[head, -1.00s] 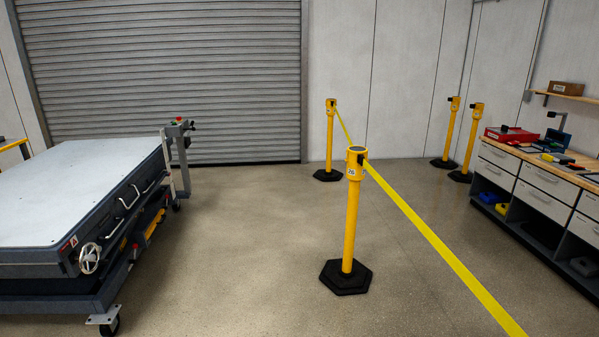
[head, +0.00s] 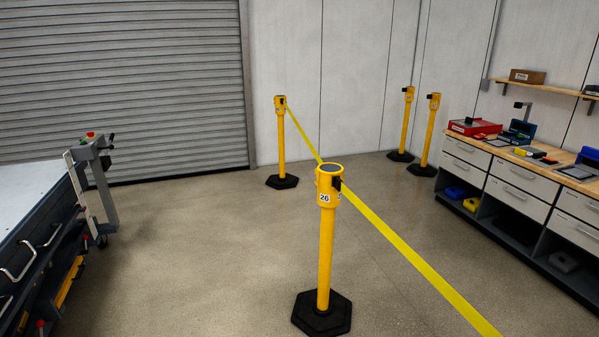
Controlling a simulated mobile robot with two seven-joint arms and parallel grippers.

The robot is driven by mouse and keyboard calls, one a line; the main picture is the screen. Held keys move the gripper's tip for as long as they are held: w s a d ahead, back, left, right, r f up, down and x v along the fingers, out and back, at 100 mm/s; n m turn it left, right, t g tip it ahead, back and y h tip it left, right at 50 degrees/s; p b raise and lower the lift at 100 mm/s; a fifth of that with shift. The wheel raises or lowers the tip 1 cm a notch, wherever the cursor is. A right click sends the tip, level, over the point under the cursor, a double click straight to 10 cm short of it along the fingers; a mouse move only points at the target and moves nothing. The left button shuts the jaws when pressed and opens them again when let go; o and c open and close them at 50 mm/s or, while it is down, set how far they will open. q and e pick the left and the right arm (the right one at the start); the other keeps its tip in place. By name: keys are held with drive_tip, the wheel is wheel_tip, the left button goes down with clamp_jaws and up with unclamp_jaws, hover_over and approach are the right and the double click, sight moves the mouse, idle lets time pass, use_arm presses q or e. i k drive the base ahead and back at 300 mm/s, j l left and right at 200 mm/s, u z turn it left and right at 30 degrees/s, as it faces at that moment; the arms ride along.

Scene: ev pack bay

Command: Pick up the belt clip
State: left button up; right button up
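A yellow barrier post (head: 326,245) marked 26 stands upright on a black hexagonal base in the middle of the head view. A small black clip (head: 337,184) shows at the right side of its head, close to the yellow belt (head: 420,261). The belt runs from a farther yellow post (head: 281,140), past post 26, to the lower right edge. I cannot tell which black piece is the belt clip; the belt's near end is out of view. Neither of my grippers is in view.
A cart with a flat grey top (head: 25,195) stands at the left. A workbench (head: 511,187) with drawers and tools lines the right. Two more yellow posts (head: 428,130) stand by the back wall. Open floor (head: 190,250) lies between cart and post 26.

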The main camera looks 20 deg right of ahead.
sight(337, 185)
drive_tip(key=i+z, duration=0.1)
drive_tip(key=i, duration=0.7)
drive_tip(key=i+j+z, duration=0.1)
drive_tip(key=i, duration=0.7)
drive_tip(key=i+j+z, duration=0.15)
drive_tip(key=i+z, duration=0.2)
drive_tip(key=i+j+z, duration=0.2)
drive_tip(key=z, duration=0.15)
drive_tip(key=i+j+z, duration=0.35)
drive_tip(key=i+l, duration=0.05)
